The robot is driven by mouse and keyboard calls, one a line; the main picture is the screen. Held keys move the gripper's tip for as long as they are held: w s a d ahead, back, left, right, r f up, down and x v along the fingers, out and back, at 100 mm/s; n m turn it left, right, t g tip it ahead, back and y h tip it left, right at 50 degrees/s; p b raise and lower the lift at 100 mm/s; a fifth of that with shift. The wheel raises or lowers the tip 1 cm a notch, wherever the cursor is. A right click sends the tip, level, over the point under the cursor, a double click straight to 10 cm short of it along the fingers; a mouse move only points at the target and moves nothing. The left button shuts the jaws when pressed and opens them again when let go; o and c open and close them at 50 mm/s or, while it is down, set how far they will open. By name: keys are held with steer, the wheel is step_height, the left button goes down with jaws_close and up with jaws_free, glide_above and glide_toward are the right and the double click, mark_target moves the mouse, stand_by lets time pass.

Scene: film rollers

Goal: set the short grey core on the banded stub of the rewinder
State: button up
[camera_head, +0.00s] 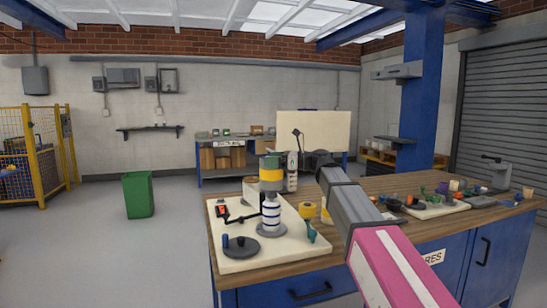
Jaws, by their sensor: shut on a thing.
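The rewinder's banded stub (271,212), white with dark blue bands, stands upright on a round grey base on the cream board (240,263). Directly above it in the picture is a short grey core (271,186), below a yellow band and a green top. My arm reaches in from the lower right, and my gripper (282,172) is at this stack, shut on the grey core. The fingers are small and partly hidden. The core appears upright and in line with the stub; I cannot tell whether they touch.
A tray (433,212) of several small coloured parts lies to the right. Bare wood (385,186) shows behind my arm. A green bin (138,195) stands on the floor.

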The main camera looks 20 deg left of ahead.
mark_target(273, 200)
steer(key=shift+f, duration=8.15)
steer(key=o, duration=1.1)
steer(key=shift+c, duration=0.2)
steer(key=w+d, duration=0.1)
steer(key=d, duration=0.9)
steer(key=shift+d, duration=0.4)
